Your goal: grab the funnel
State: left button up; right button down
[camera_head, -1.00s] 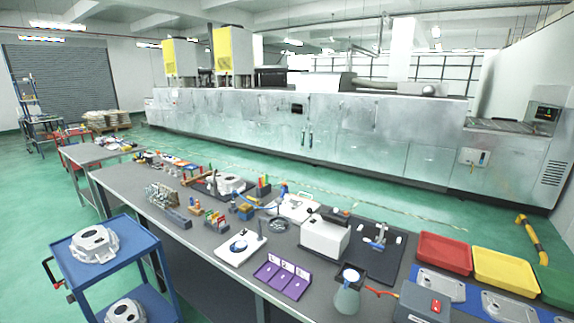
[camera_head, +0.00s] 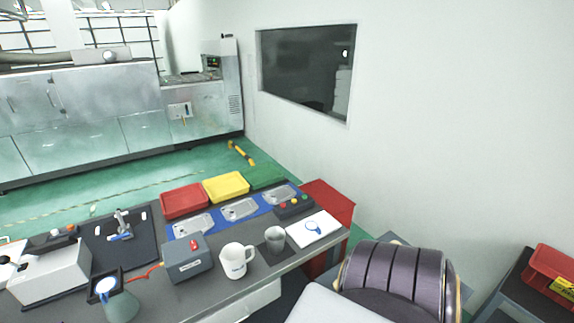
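I cannot make out a funnel for certain. A grey-green tapered vessel (camera_head: 122,306) stands at the near left edge of the bench, with a dark square piece holding a pale disc at its top. A small grey cup-like vessel (camera_head: 275,240) stands upright beside a white mug (camera_head: 235,262) near the bench's front edge. Neither of my grippers is in view.
A grey box (camera_head: 189,262) with a red button stands left of the mug. Red (camera_head: 184,200) and yellow (camera_head: 227,187) trays lie behind castings on a blue mat. A white plate (camera_head: 314,230) lies at the right end. A red bin (camera_head: 552,275) stands far right.

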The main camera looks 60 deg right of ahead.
aim_at(275, 236)
jog(key=z, duration=1.8)
jog(key=k+l+z, duration=0.1)
jog(key=l, duration=0.5)
jog(key=k+l+z, duration=0.15)
jog(key=l, duration=0.45)
jog(key=k+l+z, duration=0.1)
jog(key=l, duration=0.55)
